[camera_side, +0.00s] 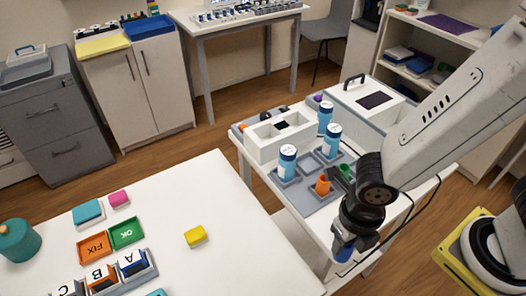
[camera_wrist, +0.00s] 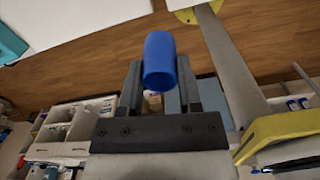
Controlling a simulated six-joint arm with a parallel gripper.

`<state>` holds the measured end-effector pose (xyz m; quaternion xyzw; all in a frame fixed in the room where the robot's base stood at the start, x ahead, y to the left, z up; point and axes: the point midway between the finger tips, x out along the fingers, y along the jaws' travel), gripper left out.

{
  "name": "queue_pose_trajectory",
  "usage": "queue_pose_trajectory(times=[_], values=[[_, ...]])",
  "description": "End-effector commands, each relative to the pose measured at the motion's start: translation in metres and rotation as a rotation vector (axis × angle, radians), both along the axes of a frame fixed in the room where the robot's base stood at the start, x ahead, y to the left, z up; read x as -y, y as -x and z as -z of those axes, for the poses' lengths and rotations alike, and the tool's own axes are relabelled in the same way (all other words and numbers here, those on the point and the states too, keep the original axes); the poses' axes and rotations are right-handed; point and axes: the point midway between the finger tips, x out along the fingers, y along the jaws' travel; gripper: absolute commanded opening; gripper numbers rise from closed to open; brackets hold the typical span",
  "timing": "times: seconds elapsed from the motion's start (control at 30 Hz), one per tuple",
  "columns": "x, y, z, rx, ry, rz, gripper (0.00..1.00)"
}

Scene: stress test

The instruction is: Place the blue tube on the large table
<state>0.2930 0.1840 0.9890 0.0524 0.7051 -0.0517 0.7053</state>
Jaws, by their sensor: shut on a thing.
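The blue tube (camera_side: 342,251) is held at the end of my gripper (camera_side: 350,238), in front of the small white table. In the wrist view the blue tube (camera_wrist: 160,60) sits between the two dark fingers of my gripper (camera_wrist: 160,78), its closed-looking upper end sticking out past them. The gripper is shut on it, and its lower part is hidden. The large white table (camera_side: 215,190) fills the lower left of the side view, left of my gripper and apart from it. A white surface (camera_wrist: 75,20) shows at the top left of the wrist view.
The large table carries a yellow block (camera_side: 195,236), FIX and OK tiles, lettered blocks and a teal pot (camera_side: 18,241). Its middle and right side have bare room.

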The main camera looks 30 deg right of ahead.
Motion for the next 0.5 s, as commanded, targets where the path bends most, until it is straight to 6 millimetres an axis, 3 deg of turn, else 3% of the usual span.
queue_pose_trajectory(times=[0.2, 0.5], values=[[-0.009, 0.015, 0.003, -0.001, 0.001, -0.129, 0.00], [-0.012, 0.016, 0.005, 0.000, 0.000, -0.150, 0.00]])
